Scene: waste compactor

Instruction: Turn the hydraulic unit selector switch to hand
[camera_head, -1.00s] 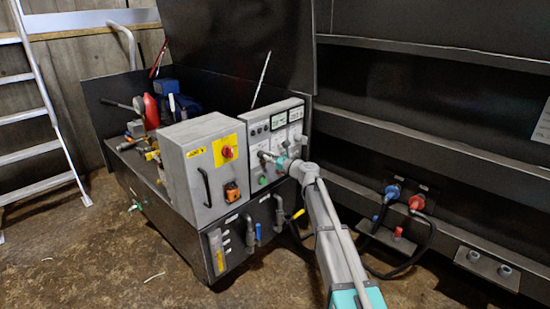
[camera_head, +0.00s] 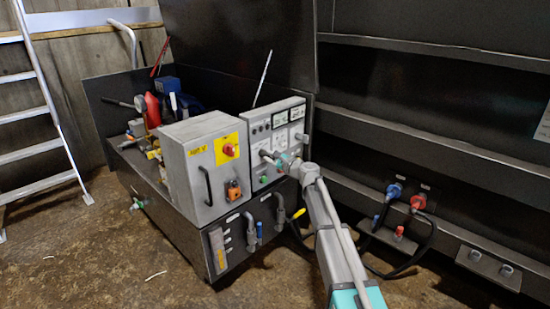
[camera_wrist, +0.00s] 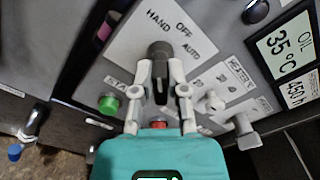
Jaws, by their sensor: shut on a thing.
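The selector switch (camera_wrist: 159,52) is a dark knob on a light label plate marked HAND, OFF and AUTO, seen in the wrist view. Its upper end lies just below the word HAND, with OFF and AUTO to its right. The slanted view makes its exact setting hard to tell. My gripper (camera_wrist: 160,75) has a pale finger on either side of the knob and is shut on it. In the head view my gripper (camera_head: 279,161) reaches the front of the grey control panel (camera_head: 258,150), and hides the switch there.
A green button (camera_wrist: 108,104) and a red button (camera_wrist: 158,125) sit close to my fingers. Grey knobs (camera_wrist: 243,124) and an OIL display (camera_wrist: 290,45) are to the right. A grey cabinet with a red switch (camera_head: 229,150) stands left of the panel.

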